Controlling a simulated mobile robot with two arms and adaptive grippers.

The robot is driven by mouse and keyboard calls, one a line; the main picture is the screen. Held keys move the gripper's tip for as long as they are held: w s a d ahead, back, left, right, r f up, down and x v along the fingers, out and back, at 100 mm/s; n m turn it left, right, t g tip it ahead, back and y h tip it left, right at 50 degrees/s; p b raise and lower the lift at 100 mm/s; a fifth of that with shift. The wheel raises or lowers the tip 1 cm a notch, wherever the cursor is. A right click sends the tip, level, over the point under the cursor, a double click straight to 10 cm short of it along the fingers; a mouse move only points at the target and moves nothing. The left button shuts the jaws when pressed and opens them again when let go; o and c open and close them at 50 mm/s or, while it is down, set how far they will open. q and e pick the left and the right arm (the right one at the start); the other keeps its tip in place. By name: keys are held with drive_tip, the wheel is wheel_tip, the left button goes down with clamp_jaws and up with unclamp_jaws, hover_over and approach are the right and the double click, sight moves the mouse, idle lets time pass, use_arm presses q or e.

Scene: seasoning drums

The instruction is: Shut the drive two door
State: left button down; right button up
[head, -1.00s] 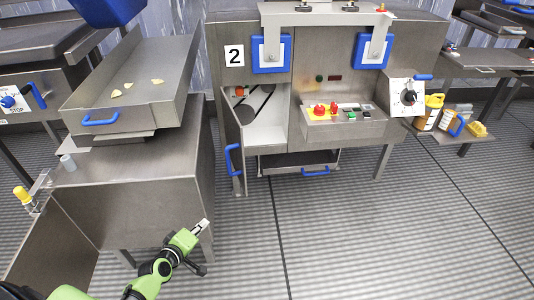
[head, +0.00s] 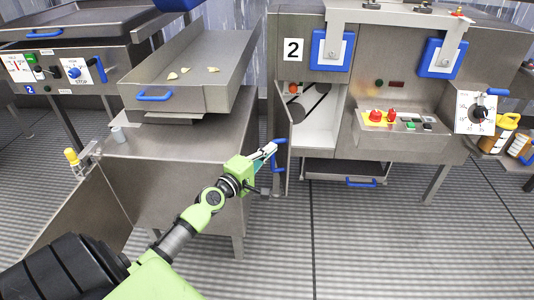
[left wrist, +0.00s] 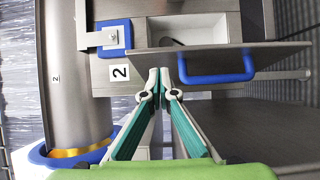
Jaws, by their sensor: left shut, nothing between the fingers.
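The drive two door (head: 282,118) stands open at the left edge of the lower opening in the machine marked 2. Its blue handle (head: 281,141) faces outward and is partly covered by my left gripper (head: 270,150). In the left wrist view the door (left wrist: 160,57) is seen nearly edge-on, with the blue handle (left wrist: 216,78) just right of my fingertips (left wrist: 166,74). My left gripper is shut and empty, its fingertips close beside the handle. I cannot tell whether they touch it. My right gripper is out of view.
The opening (head: 320,122) shows dark rollers or belts inside. A steel cabinet (head: 190,175) with a tray (head: 190,72) stands left of the door. A control panel (head: 405,120) is to the right. The floor in front (head: 380,240) is clear.

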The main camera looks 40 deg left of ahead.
sight(288, 135)
use_arm(q)
drive_tip(key=w, duration=0.5)
drive_tip(key=shift+w, duration=0.6)
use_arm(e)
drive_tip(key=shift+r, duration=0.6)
use_arm(q)
drive_tip(key=shift+w+d, duration=0.1)
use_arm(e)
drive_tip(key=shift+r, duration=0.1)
